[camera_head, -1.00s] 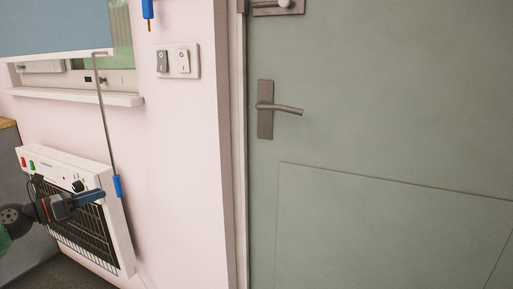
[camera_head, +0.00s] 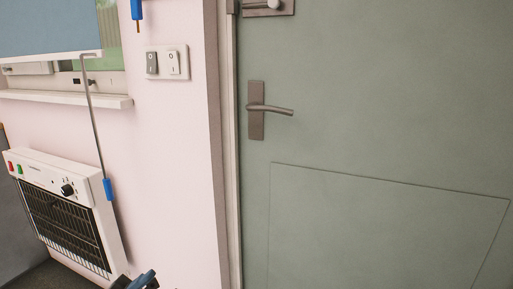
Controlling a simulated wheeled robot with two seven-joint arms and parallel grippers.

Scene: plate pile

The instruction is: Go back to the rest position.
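Part of my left gripper (camera_head: 138,281) shows at the bottom edge of the head view, in front of the wall below the heater. Its blue finger and a dark part are visible, and the rest is cut off by the frame. I cannot tell whether it is open or shut, and no held object shows. My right gripper is not in view. No plates are in view.
A grey-green door (camera_head: 390,130) with a lever handle (camera_head: 268,110) fills the right. A white wall heater (camera_head: 68,210) is at lower left. A hanging rod with a blue grip (camera_head: 108,189), a window sill (camera_head: 60,105) and switches (camera_head: 166,63) are on the pink wall.

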